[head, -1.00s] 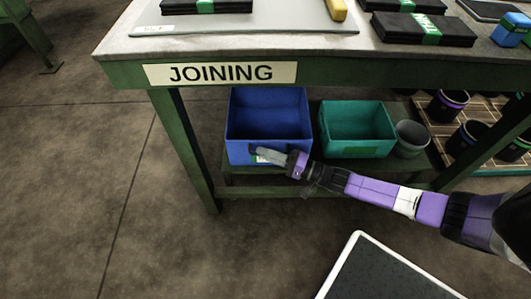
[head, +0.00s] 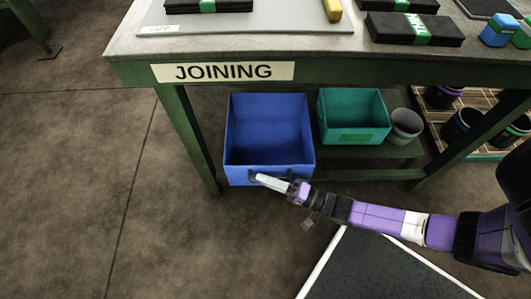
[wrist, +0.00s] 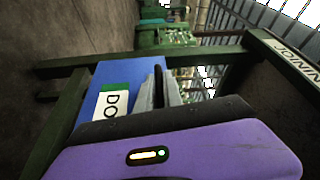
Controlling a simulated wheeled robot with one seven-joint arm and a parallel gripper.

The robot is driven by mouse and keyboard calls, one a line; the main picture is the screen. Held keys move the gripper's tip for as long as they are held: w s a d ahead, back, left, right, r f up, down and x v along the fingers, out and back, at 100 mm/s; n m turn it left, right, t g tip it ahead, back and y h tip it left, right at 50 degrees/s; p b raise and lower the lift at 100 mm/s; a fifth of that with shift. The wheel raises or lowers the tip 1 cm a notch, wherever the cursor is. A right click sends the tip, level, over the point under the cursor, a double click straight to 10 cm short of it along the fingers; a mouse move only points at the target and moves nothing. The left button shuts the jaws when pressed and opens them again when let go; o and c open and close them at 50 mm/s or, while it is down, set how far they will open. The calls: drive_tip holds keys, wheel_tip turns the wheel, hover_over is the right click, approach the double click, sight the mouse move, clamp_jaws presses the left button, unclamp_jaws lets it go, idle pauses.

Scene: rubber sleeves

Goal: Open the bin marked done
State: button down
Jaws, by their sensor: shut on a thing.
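A blue open-topped bin (head: 242,125) stands under the bench marked JOINING, with its front sticking out towards me. It looks empty inside. In the wrist view the blue bin (wrist: 118,72) carries a white and green label (wrist: 111,106) that reads "DO", the rest hidden. My gripper (head: 254,178) is shut on the bin's front, at its handle, from the right. In the wrist view the fingers (wrist: 160,88) reach forward beside the label. The exact grip on the handle is partly hidden.
A teal bin (head: 352,137) and a grey round pot (head: 406,123) stand on the low shelf (head: 385,151) to the right. Green bench legs (head: 188,135) flank the space. The floor (head: 70,190) to the left is clear.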

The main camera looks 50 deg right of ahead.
drive_tip(key=s+a+p, duration=0.1)
drive_tip(key=s+a, duration=0.3)
drive_tip(key=a, duration=0.1)
drive_tip(key=shift+s+a, duration=0.15)
drive_tip(key=shift+a, duration=0.05)
drive_tip(key=c, duration=1.5)
unclamp_jaws()
drive_tip(key=v, duration=0.7)
drive_tip(key=shift+s+p, duration=0.35)
drive_tip(key=shift+p, duration=0.1)
drive_tip(key=shift+d+f, duration=0.1)
drive_tip(key=shift+d, duration=0.05)
